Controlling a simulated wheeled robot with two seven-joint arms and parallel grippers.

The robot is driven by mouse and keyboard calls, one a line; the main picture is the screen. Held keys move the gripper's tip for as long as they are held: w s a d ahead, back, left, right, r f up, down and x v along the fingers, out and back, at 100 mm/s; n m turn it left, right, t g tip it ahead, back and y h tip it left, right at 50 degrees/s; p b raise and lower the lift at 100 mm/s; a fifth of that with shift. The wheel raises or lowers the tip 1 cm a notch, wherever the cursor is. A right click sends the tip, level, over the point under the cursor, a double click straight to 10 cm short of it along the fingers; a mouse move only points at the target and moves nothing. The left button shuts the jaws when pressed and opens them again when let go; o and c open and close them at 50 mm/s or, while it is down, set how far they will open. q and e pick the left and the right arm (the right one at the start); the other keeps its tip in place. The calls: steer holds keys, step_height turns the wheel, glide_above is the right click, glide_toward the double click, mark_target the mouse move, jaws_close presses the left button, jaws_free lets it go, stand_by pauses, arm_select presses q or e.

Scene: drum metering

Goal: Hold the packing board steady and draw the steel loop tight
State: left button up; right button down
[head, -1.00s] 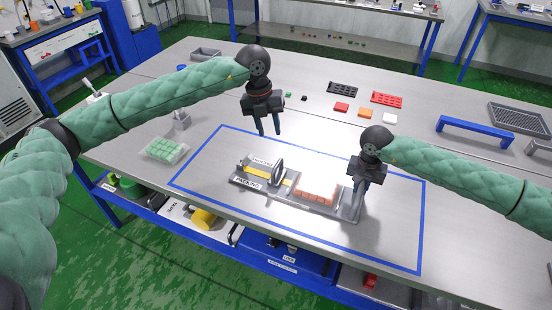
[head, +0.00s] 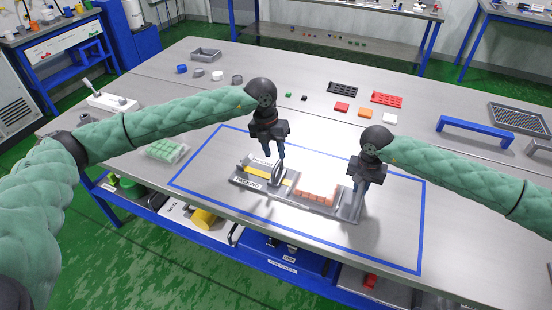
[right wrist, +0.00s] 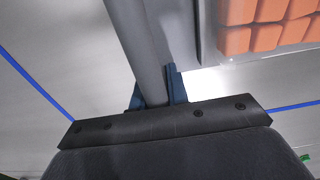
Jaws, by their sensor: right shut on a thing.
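The grey packing board (head: 346,212) lies inside the blue outline on the table, with a labelled, yellow-striped section at left and orange blocks (head: 318,193) in its right part. The steel loop (head: 277,174) stands upright across the yellow strip. My left gripper (head: 276,158) is just above and behind the loop, its fingers appearing open, pointing down; contact cannot be told. My right gripper (head: 359,187) is shut on the grey handle at the board's right end; the right wrist view shows this round bar (right wrist: 137,45) between its fingers.
A bag of green blocks (head: 166,150) lies left of the blue outline. Coloured pieces, black and red trays and a blue bridge (head: 475,130) are behind. The outline's right front is clear.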

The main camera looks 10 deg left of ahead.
arm_select(q)
steer(key=shift+s+d+f, duration=0.1)
steer(key=shift+d+f, duration=0.1)
steer(key=shift+f, duration=0.65)
steer(key=shift+d+f, duration=0.15)
steer(key=shift+f, duration=0.7)
steer(key=shift+c, duration=0.4)
jaws_close()
